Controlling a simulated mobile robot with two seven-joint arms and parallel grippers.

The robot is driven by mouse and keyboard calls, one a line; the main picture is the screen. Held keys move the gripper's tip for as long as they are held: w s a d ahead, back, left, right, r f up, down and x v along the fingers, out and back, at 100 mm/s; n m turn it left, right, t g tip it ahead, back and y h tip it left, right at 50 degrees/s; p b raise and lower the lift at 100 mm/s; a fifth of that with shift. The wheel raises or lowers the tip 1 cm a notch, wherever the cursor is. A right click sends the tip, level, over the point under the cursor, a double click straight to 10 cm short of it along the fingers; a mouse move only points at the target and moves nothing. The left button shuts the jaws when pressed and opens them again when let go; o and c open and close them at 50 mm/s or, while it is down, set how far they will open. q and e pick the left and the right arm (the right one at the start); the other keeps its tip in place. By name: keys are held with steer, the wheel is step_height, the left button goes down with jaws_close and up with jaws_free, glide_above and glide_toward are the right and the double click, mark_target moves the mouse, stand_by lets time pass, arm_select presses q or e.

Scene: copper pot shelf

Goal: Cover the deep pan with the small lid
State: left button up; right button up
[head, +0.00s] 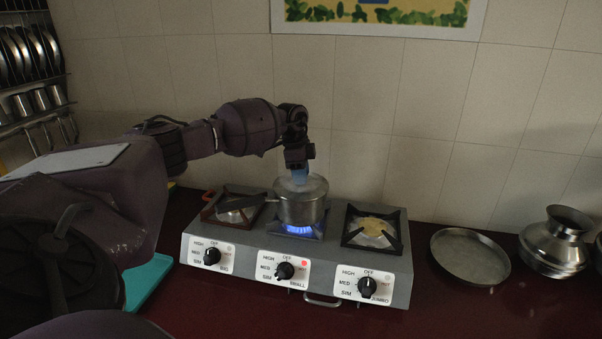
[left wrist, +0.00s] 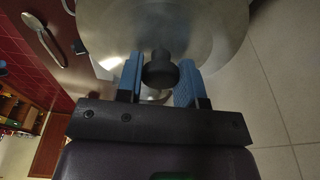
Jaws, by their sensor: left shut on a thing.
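The deep pan (head: 302,210) is a small grey metal pot with a dark handle pointing left. It stands upright on the middle burner, over a blue flame. My left gripper (head: 298,178) points down over the pan, shut on the small lid's knob. The small lid (head: 312,186) is round, grey metal, at the pan's mouth; I cannot tell if it touches the rim all round. In the left wrist view the lid (left wrist: 210,30) fills the top, its black knob between the blue fingers (left wrist: 160,75). My right gripper is not in view.
The grey three-burner stove (head: 230,262) stands against the tiled wall. Its left and right burners hold no pots. A round shallow metal dish (head: 470,257) and a metal pot (head: 556,243) stand to the right. A teal board (head: 147,276) lies at left.

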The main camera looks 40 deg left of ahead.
arm_select(q)
steer(key=shift+f, duration=0.15)
stand_by(0.4)
steer(key=o, duration=1)
steer(key=shift+o, duration=0.2)
steer(key=shift+a+r, duration=0.1)
steer(key=shift+r, duration=0.15)
step_height(320, 180, up, 10)
steer(key=a+b, duration=0.1)
steer(key=shift+s+b, duration=0.3)
steer(key=shift+s, duration=0.15)
steer(key=shift+s+a, duration=0.1)
